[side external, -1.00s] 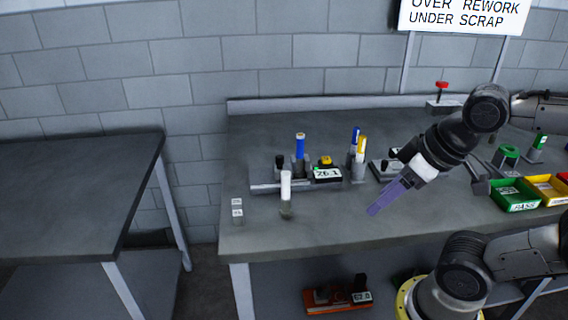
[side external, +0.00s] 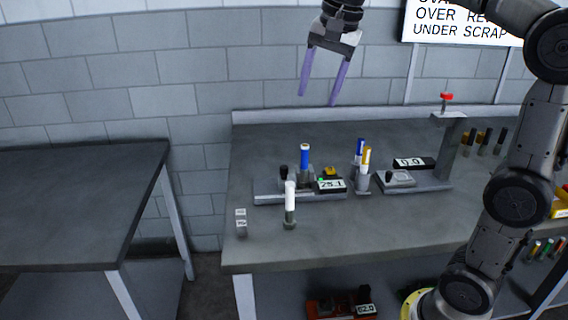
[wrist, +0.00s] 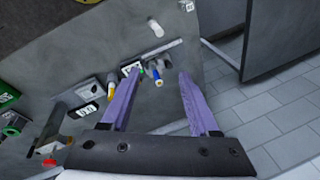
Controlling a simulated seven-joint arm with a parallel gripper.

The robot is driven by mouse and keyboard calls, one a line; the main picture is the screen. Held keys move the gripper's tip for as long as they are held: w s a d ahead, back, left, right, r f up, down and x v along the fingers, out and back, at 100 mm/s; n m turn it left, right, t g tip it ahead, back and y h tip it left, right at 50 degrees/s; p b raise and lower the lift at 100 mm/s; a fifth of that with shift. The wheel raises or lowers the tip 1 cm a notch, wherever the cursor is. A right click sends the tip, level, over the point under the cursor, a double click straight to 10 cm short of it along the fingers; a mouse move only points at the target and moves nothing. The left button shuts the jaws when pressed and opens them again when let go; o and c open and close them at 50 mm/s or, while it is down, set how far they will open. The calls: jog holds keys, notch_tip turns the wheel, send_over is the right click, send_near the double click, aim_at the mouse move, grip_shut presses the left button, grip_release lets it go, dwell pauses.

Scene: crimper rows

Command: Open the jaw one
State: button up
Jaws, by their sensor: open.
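My gripper (side external: 317,99) is open and empty, high above the back of the bench with its two purple fingers pointing down. In the wrist view my gripper (wrist: 161,73) shows the fingers spread, with nothing between them. Below it on the bench is a grey railed device (side external: 268,199) with a black knob (side external: 283,173), a blue upright cylinder (side external: 305,159) and a small display (side external: 331,185). The blue cylinder also shows in the wrist view (wrist: 157,75). I cannot tell which part is jaw one, nor whether any jaw is open.
Blue- and yellow-topped cylinders (side external: 366,158) stand right of the device. Further right is a press (side external: 452,150) with a red knob (side external: 446,96) and a display (side external: 413,163).

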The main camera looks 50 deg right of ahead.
jog(key=w+d+f+m+g, duration=0.1)
jog(key=w+d+f+m, duration=0.15)
jog(key=w, duration=0.45)
jog(key=m+g, duration=0.1)
jog(key=g, duration=0.1)
send_over(284, 166)
notch_tip(284, 166, down, 11)
notch_tip(284, 166, down, 14)
jog(key=shift+r, duration=0.1)
grip_shut()
dwell(0.6)
